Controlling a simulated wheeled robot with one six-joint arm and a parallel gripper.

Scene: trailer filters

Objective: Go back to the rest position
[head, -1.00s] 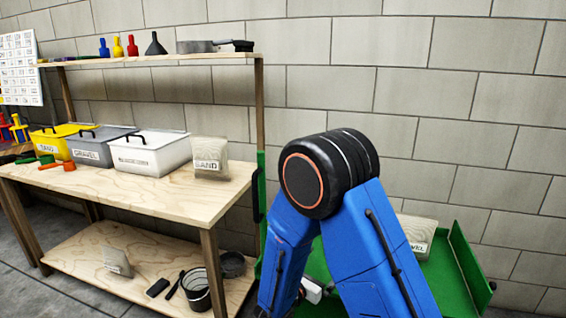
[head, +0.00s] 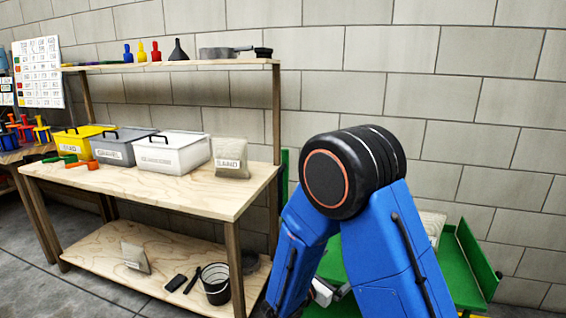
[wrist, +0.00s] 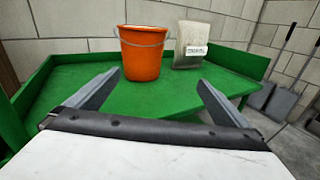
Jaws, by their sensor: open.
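My gripper (wrist: 150,100) is open and empty in the wrist view, its two fingers spread apart above the near part of a green trailer bed (wrist: 95,88). An orange bucket (wrist: 141,55) with a wire handle stands upright on the bed beyond the fingers, apart from them. A pale labelled bag (wrist: 191,45) stands to the right of the bucket. In the head view my blue arm is folded in front of the green trailer (head: 466,266) and hides much of it. The gripper itself is hard to make out there.
A wooden workbench (head: 200,192) stands left of my arm, with yellow, grey and white bins and a labelled bag (head: 230,157) on top. Its lower shelf (head: 105,247) holds a bag and a dark bucket (head: 215,284). Shovels (wrist: 279,75) lean on the wall at the right.

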